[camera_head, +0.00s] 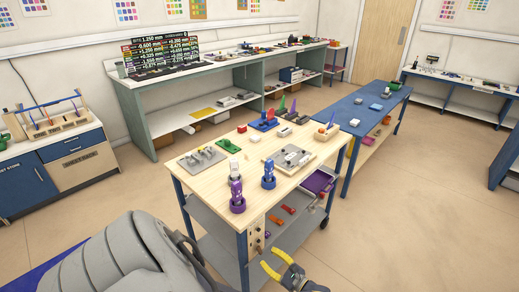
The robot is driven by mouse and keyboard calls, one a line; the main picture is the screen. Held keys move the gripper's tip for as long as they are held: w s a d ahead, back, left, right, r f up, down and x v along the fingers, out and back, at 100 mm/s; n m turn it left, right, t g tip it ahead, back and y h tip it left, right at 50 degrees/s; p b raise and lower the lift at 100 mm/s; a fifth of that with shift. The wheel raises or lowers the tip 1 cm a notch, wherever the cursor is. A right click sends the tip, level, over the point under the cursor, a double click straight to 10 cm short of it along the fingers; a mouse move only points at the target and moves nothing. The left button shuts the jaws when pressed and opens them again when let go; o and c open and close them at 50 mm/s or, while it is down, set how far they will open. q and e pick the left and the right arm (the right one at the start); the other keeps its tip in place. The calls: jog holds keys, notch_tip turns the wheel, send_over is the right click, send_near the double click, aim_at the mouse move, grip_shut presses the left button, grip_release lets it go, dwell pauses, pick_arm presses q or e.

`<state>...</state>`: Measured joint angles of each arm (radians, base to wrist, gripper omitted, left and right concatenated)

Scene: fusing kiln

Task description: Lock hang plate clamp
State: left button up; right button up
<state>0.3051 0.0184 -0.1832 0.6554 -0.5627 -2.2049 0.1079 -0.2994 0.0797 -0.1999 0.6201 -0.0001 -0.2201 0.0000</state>
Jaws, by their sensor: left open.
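No part is clearly recognisable as the hang plate clamp at this size. A grey plate with small fittings (201,160) lies at the left of the wooden cart top (232,182). Another plate with a grey metal fixture (290,157) lies to the right. I cannot tell whether either holds the clamp or whether a clamp is locked. My left gripper (275,263), with yellow fingertips, is open and empty at the bottom of the view. It is apart from the cart, in front of its near side. My right gripper is not in view.
White (234,168), blue (268,176) and purple (237,197) upright pieces stand near the cart's front edge. A green piece (228,145) and a blue-red fixture (265,121) sit further back. A blue table (362,116) adjoins on the right. Open floor (400,225) lies to the right.

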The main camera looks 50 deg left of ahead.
aim_at(260, 250)
pick_arm(q)
jog(key=shift+s+a, duration=0.2)
jog(key=shift+a, duration=1.2)
jog(key=shift+s+a, duration=0.15)
jog(key=shift+a, duration=1.2)
jog(key=shift+o, duration=0.2)
grip_shut()
